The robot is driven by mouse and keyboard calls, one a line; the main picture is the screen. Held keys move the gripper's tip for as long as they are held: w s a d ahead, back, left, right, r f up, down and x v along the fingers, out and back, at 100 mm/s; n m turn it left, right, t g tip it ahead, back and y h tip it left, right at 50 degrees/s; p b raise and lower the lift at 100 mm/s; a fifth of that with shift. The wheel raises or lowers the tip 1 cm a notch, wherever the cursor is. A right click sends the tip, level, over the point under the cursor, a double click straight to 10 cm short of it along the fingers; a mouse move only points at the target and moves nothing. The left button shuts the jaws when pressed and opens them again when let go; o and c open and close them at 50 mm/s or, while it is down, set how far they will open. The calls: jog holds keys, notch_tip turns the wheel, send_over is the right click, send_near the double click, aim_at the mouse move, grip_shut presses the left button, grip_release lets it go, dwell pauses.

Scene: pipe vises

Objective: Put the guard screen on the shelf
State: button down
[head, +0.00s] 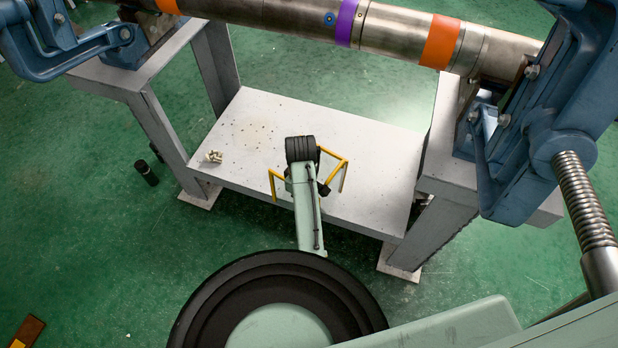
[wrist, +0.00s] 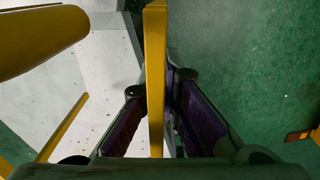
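The guard screen (head: 337,172) shows in the head view only as yellow bars on both sides of my arm; the rest is hidden. More yellow bars show at the left of that view. The pale grey shelf (head: 260,120) is the low board between the stand's legs. It also shows in the wrist view (wrist: 95,70). The guard screen appears over the shelf's front part; I cannot tell whether they touch.
A small heap of metal pieces (head: 213,157) lies at the shelf's left edge. A pipe (head: 395,35) with coloured bands spans above, between blue vises (head: 535,125). Stand legs (head: 160,135) flank the shelf. A black cylinder (head: 146,173) lies on the green floor. The shelf's back left is clear.

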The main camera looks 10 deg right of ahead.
aim_at(329, 163)
jog(key=s+d+r+n+b, duration=0.1)
jog(key=s+d+n+b, duration=0.3)
jog(key=d+n, duration=0.8)
jog(key=w, duration=0.4)
jog(key=w+p, duration=0.1)
jog(key=w, duration=0.4)
jog(key=w+a+f+p, duration=0.1)
jog(key=w, duration=0.4)
jog(key=shift+w+f, duration=0.1)
jog(key=shift+w, duration=0.1)
jog(key=shift+f+p, duration=0.65)
jog(key=shift+f, duration=1.2)
